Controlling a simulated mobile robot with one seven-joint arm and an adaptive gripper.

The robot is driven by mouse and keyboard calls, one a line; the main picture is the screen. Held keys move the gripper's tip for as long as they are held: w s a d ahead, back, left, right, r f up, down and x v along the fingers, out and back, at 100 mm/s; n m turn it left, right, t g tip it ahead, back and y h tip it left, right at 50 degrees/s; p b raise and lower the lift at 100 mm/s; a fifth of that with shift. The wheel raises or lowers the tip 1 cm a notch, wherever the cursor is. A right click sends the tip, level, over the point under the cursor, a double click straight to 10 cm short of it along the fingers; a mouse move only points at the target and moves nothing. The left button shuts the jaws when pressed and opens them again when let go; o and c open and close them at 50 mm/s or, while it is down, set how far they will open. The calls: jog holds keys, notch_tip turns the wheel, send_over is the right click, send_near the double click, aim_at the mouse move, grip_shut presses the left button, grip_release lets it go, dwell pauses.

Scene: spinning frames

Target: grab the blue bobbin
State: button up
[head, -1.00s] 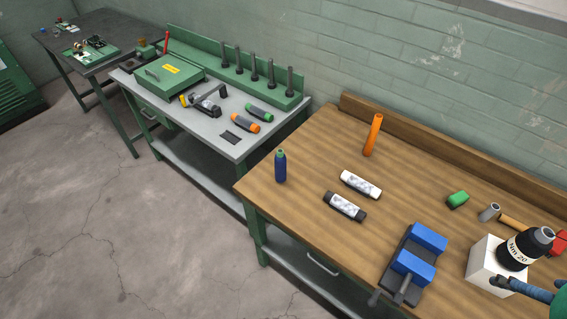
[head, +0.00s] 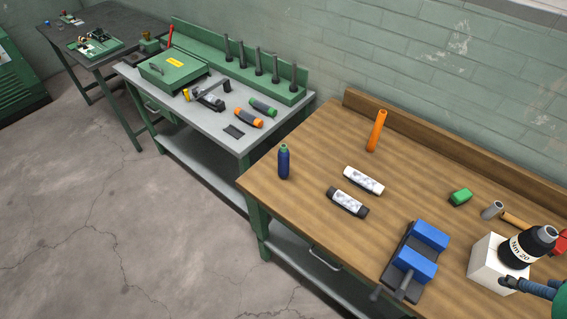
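A dark blue bobbin (head: 284,164) with a green top stands upright near the left end of the wooden workbench (head: 310,150). Bare wood surrounds it, and nothing touches its sides. My gripper is not in view, so I cannot see its state or its distance from the bobbin.
A blue vise (head: 414,262) sits at the front edge. A grey bench (head: 215,120) stands to the left. The concrete floor (head: 130,220) in front is clear.

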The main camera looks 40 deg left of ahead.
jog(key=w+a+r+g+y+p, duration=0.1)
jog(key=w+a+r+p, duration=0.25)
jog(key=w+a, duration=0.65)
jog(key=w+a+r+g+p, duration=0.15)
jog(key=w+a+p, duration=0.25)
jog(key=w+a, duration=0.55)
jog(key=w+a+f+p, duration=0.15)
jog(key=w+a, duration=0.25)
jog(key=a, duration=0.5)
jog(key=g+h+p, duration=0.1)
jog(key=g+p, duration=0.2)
jog(key=p, duration=0.5)
send_over(283, 145)
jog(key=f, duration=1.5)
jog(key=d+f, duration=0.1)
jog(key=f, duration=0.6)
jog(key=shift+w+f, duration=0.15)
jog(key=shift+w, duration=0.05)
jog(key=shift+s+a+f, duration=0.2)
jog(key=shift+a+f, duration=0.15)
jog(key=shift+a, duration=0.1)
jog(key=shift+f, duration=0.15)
